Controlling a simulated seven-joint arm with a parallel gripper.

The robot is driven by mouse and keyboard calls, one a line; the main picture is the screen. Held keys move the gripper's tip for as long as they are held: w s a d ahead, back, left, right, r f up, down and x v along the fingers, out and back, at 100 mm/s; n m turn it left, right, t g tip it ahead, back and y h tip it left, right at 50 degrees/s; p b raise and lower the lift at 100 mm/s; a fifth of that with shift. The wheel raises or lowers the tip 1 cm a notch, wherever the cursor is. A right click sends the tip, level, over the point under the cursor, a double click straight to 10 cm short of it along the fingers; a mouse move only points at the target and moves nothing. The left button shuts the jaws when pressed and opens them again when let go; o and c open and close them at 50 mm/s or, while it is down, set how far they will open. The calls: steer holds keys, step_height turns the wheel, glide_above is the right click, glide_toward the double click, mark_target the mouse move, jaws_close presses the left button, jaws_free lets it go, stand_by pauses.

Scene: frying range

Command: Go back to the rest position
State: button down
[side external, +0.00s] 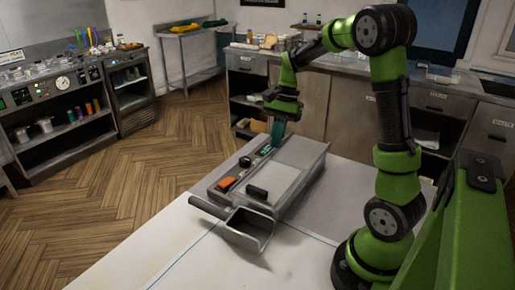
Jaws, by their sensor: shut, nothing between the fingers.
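My gripper (277,132) points down over the far left part of the grey frying range (300,160). Its fingers look teal and are shut with nothing between them. The fingertips are close above the range's control strip, near a small teal part; I cannot tell whether they touch. My green and black arm rises at the right and bends over to the gripper. The range stands on the white table, with an orange switch (227,184) and a black handle (257,192) on top. An open grey scoop-like tray (246,228) juts out at its near end.
The white table (180,245) is clear left of the range. Behind it, a counter (345,66) carries bottles and small items. A shelf unit (62,115) with jars stands at the left, and a steel side table (190,32) at the back. Wooden floor lies between.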

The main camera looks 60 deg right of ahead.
steer(key=s+a+r+n+t, duration=0.2)
steer(key=s+a+n, duration=0.1)
steer(key=a, duration=0.3)
steer(key=s+a+r+n+t+h, duration=0.1)
steer(key=s+a+r+n+t, duration=0.1)
steer(key=a+n, duration=0.3)
steer(key=s+a+r+n+t, duration=0.3)
steer(key=s+a+r+n, duration=0.1)
steer(key=a, duration=0.3)
steer(key=shift+h, duration=0.3)
